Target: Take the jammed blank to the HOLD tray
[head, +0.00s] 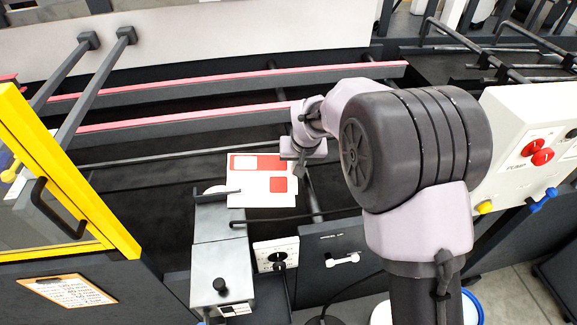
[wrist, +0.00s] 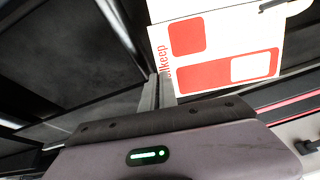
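The blank (head: 278,185), a white card with red patches, lies at the near side of the dark machine bed in the head view, behind a grey box unit. In the wrist view the blank (wrist: 225,45) fills the upper right, with red print and lettering along its left edge. My gripper (head: 300,160) is at the blank's upper right edge in the head view. Its fingers are small and partly hidden there, and I cannot tell whether they touch or hold the card. I cannot make out a HOLD tray in either view.
Red-topped rails (head: 180,122) cross the bed behind the blank. The grey box unit (head: 218,270) and a socket box (head: 276,254) stand in front. A yellow-framed guard (head: 75,190) is at left. A white panel with red buttons (head: 535,150) is at right.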

